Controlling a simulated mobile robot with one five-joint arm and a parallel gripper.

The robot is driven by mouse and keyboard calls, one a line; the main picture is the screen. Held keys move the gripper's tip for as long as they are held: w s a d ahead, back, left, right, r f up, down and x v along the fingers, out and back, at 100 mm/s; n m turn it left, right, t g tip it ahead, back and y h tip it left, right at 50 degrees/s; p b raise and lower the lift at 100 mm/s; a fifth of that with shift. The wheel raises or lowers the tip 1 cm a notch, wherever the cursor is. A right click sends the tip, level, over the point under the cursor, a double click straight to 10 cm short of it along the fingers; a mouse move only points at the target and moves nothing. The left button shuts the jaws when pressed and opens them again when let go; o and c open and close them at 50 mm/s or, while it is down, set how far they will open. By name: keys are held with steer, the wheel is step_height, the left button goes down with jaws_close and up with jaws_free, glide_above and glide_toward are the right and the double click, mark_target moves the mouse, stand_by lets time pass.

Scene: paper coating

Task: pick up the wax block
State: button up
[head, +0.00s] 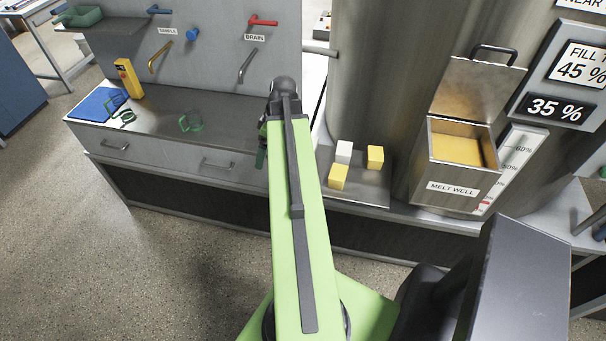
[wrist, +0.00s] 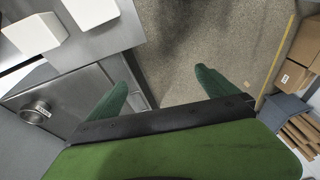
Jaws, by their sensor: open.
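Three small blocks sit on a metal tray (head: 370,194) beside the big steel tank: a white block (head: 344,152) at the back, a yellow block (head: 375,157) at right, and another yellow block (head: 338,176) in front. I cannot tell which one is meant by the wax block. My gripper (head: 262,150) is left of the tray by the bench's right end, mostly hidden behind my arm. In the wrist view, my gripper (wrist: 160,95) is open and empty, with floor between its green fingers. Two white shapes (wrist: 35,33) show at the upper left there, apart from the fingers.
The melt well (head: 453,165), lid raised and yellow inside, stands right of the tray. Cardboard boxes (wrist: 295,65) show at right in the wrist view.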

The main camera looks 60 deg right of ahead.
steer(key=s+d+n+t, duration=0.1)
steer(key=s+d+t, duration=0.1)
steer(key=s+d, duration=1.1)
steer(key=b+x, duration=0.3)
steer(key=s+b+x, duration=0.1)
steer(key=b+x, duration=0.7)
steer(key=shift+s+a+f, duration=0.15)
steer(key=shift+a+f, duration=0.15)
steer(key=shift+a, duration=0.05)
steer(key=shift+f+b, duration=0.1)
steer(key=shift+b, duration=0.25)
steer(key=b+x, duration=0.5)
steer(key=shift+f, duration=0.15)
steer(key=shift+c, duration=0.4)
steer(key=c, duration=1.7)
